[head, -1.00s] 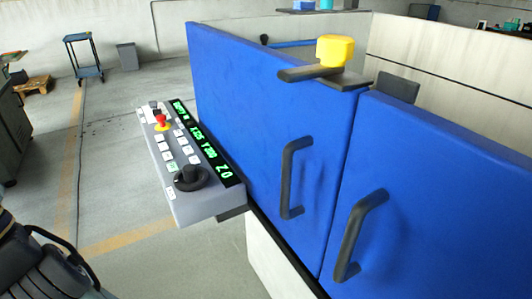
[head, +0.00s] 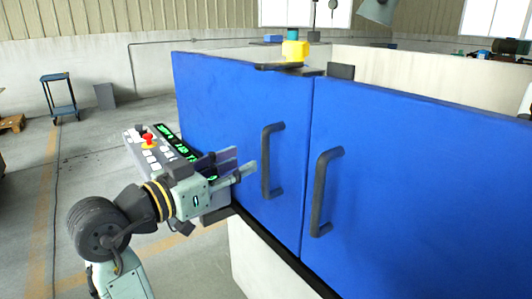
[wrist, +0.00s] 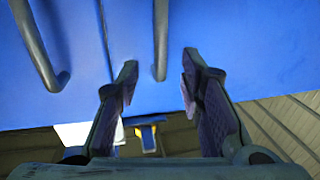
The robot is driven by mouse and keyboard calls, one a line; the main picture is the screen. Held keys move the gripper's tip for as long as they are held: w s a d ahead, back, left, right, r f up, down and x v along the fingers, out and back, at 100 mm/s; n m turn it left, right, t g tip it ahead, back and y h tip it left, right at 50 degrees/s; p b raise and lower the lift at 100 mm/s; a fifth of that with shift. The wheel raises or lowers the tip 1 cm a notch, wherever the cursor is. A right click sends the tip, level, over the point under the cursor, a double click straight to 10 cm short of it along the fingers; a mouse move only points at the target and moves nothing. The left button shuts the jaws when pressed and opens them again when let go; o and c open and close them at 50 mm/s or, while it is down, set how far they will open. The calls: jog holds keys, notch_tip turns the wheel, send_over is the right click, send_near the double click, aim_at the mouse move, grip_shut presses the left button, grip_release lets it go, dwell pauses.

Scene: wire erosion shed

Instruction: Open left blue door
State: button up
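The left blue door (head: 220,110) is shut, its edge at the seam beside the right blue door (head: 400,170). Its dark vertical bar handle (head: 272,160) stands near that seam. My gripper (head: 246,164) is open and empty, just left of this handle in the head view, fingers pointing at it. In the wrist view, which looks upside down, the left door's handle (wrist: 160,40) lies in line with the gap between my two fingers (wrist: 160,75), apparently beyond the tips. No contact shows. The right door's handle (wrist: 35,45) is at the upper left there.
A control panel (head: 160,150) with a red button juts out left of the left door, behind my gripper. A yellow block (head: 295,50) sits on a dark bracket above the doors. Open floor (head: 100,180) lies to the left, with a blue cart (head: 58,95) farther off.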

aim_at(263, 152)
jog(key=p+x, duration=0.1)
jog(key=x, duration=0.7)
jog(key=shift+w+d+p, duration=0.15)
jog(key=shift+w+p, duration=0.05)
jog(key=shift+p, duration=0.1)
jog(key=shift+c, duration=0.5)
grip_shut()
